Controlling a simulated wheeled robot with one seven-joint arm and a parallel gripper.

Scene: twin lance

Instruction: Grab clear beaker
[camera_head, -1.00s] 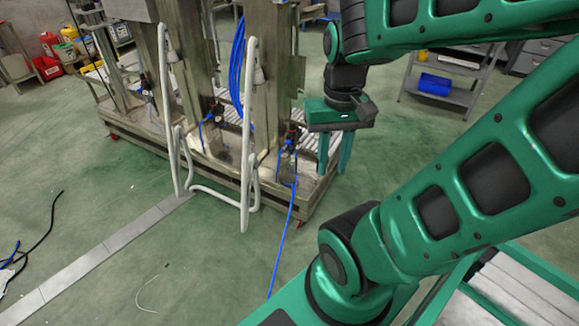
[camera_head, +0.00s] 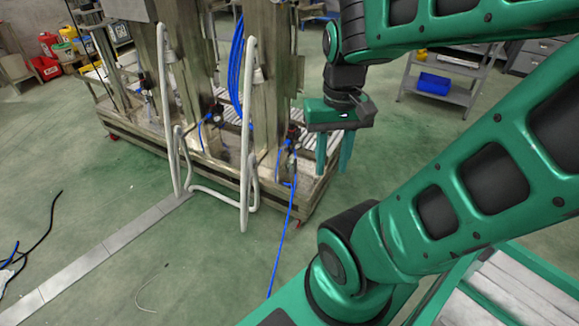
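No clear beaker can be made out in the head view. My gripper (camera_head: 333,168) hangs from my green arm, right of the picture's middle, with its fingers pointing down. The two green fingers stand apart with a gap between them. Nothing shows between them. Behind the gripper is the right end of a steel machine, and the floor shows to its right.
The steel machine (camera_head: 225,180) on a low base carries white tube handles and blue hoses. A blue hose (camera_head: 284,240) runs down to the floor. A shelf cart with a blue bin (camera_head: 433,84) stands at the back right. Green floor at left is mostly clear.

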